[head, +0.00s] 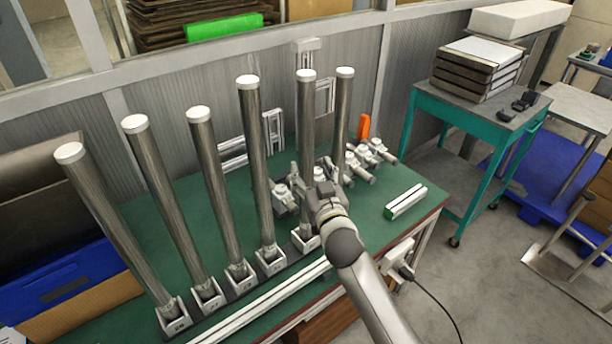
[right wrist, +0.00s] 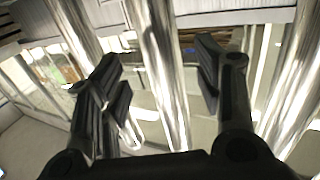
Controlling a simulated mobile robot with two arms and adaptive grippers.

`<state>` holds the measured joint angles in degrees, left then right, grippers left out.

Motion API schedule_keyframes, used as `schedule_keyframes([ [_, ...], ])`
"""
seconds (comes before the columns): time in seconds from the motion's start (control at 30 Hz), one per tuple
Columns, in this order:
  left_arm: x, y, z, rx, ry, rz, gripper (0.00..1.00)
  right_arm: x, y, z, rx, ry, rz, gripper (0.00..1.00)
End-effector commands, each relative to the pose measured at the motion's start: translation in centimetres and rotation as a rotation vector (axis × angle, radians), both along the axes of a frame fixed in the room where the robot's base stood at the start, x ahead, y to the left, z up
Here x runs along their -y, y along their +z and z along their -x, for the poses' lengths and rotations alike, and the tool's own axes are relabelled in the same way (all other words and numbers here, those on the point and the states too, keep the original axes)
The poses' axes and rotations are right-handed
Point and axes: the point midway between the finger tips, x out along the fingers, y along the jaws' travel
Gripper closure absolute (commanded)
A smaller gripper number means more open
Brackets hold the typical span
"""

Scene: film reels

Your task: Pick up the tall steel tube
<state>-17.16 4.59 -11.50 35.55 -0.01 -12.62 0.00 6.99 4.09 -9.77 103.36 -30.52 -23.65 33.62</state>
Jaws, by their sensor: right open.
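Several steel tubes with white caps stand in a row in small holders on the green workbench. They look alike, so I cannot tell surely which one is the tall steel tube. My right gripper (head: 316,188) is at the lower half of the second tube from the right (head: 306,115) and hides part of it. In the right wrist view, the open fingers (right wrist: 158,78) have a shiny tube (right wrist: 162,45) running between them, with gaps on both sides. Other tubes stand close outside the fingers, such as the left one (right wrist: 82,38). My left gripper is not in view.
Neighbouring tubes stand at left (head: 256,150) and right (head: 342,115). The green bench top (head: 375,215) also holds grey fittings (head: 370,152) and a white bar (head: 405,202). A teal cart (head: 480,120) stands at right; a corrugated wall is behind.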

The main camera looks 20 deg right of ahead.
Motion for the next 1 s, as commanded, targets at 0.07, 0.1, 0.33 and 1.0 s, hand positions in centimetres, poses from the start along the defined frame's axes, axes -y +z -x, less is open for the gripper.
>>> schedule_keyframes([
  [0.07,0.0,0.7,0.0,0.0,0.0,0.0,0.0,-0.1,0.5,-0.9,0.001,0.001,-0.001,0.4],
  [0.1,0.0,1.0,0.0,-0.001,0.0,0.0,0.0,-0.1,0.6,-1.4,0.0,0.001,-0.001,0.4],
  [0.33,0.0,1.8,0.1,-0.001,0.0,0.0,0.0,-0.1,0.5,-4.0,0.0,0.0,-0.001,0.4],
  [1.0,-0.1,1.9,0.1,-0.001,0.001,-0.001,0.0,-0.1,0.3,-4.7,0.0,0.001,-0.001,0.75],
])
